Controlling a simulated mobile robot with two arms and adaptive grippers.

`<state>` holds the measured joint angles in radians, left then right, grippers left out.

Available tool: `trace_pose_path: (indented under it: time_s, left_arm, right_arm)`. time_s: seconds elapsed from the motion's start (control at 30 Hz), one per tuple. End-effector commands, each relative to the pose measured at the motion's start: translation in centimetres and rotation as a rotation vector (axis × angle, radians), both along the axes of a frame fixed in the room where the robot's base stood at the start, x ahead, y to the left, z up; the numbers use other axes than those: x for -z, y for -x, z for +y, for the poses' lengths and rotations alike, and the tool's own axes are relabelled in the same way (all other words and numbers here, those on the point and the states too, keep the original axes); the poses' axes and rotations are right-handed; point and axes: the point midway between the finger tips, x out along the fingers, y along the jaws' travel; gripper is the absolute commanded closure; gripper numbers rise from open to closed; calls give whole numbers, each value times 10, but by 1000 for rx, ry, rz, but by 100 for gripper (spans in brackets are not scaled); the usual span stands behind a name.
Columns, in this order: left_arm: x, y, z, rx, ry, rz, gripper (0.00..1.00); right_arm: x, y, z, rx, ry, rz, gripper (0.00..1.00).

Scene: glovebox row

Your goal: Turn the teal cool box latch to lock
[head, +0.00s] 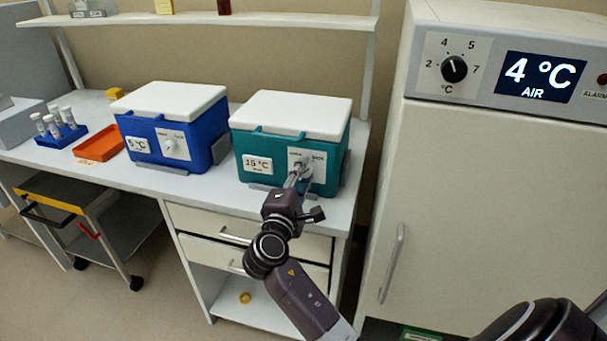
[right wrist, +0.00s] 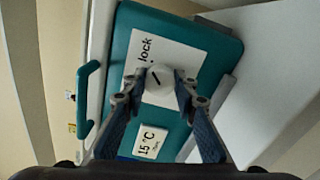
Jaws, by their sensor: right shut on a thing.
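The teal cool box (head: 330,150) stands on the bench with its white lid (head: 292,112) down and a 15 °C label on its front. Its latch is a round white knob (right wrist: 158,76) with a dark line mark, on a white plate (right wrist: 188,62). The word "lock" is readable on this plate in the right wrist view. The mark sits slanted in that view. My right gripper (head: 296,180) reaches the box front and is shut on the knob, one finger on each side; it also shows in the right wrist view (right wrist: 158,92). My left gripper is not in view.
A blue cool box (head: 206,131) stands left of the teal one. An orange tray (head: 99,145) and a blue tube rack (head: 62,135) are farther left. A tall cabinet (head: 480,200) with a 4 °C display stands at the right. Drawers (head: 250,224) are below the bench.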

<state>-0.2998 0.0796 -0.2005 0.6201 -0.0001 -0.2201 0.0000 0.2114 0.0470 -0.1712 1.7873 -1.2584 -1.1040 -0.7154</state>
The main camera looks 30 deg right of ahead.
Motion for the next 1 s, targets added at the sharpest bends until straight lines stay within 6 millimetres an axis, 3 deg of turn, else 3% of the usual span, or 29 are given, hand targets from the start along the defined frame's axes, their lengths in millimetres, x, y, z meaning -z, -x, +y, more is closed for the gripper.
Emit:
trace_pose_path:
  time_s: [0.17, 0.53, 1.0]
  left_arm:
    - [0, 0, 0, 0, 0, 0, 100]
    - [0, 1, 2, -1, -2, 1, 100]
    - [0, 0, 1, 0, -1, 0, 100]
  right_arm:
    - [2, 0, 1, 0, -4, 3, 56]
    - [2, 4, 5, -1, -1, 2, 56]
    - [2, 62, 73, -3, -4, 4, 56]
